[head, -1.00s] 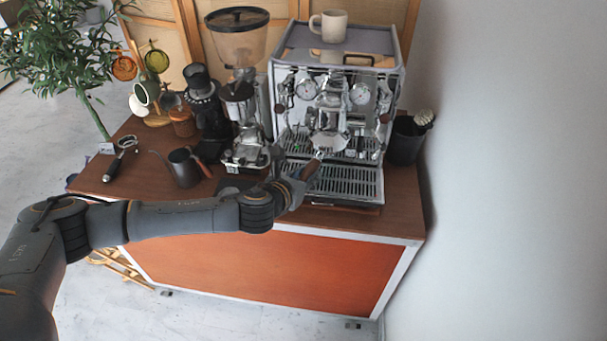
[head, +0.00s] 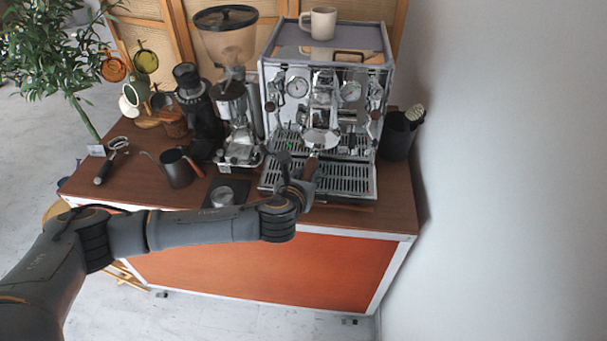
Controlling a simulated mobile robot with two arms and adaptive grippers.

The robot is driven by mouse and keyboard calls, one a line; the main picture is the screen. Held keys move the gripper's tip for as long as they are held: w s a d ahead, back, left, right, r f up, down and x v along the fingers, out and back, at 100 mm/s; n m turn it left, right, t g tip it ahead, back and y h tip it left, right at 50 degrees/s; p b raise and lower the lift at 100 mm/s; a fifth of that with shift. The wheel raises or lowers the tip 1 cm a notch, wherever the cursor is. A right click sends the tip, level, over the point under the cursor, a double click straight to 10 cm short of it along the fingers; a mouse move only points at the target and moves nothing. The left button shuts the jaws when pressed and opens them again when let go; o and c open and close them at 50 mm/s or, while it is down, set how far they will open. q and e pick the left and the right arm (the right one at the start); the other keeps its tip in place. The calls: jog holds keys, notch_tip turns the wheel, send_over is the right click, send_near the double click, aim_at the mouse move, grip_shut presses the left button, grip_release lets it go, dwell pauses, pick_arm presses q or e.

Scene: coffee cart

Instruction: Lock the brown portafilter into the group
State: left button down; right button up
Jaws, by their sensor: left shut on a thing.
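The brown portafilter (head: 312,163) is at the front of the espresso machine (head: 275,97). Its brown handle points down toward the front of the cart, and its metal head is up at the group (head: 321,118). The head looks level with the group's underside; I cannot tell whether it is seated or locked. My left gripper (head: 304,180) is shut on the handle, above the front of the drip tray (head: 346,181), and hides the handle's lower end. My right gripper is not in view.
A cup (head: 323,23) stands on the machine. The grinder (head: 232,105) is close on the left, with a tamper (head: 222,196) in front. A dark kettle (head: 177,168) and a black-handled portafilter (head: 112,160) are farther left. A dark bin (head: 397,138) stands right, near the wall.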

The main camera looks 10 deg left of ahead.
pick_arm(q)
jog(key=shift+d, duration=0.1)
dwell(0.3)
jog(key=shift+d+n+y, duration=0.6)
jog(key=shift+d+y, duration=0.1)
jog(key=shift+y, duration=0.1)
jog(key=shift+d+r+n+y, duration=0.1)
jog(key=shift+d+n+y, duration=0.6)
jog(key=c, duration=1)
grip_release()
jog(key=shift+a, duration=0.1)
jog(key=shift+o, duration=0.2)
jog(key=v, duration=1.2)
jog(key=shift+s, duration=0.1)
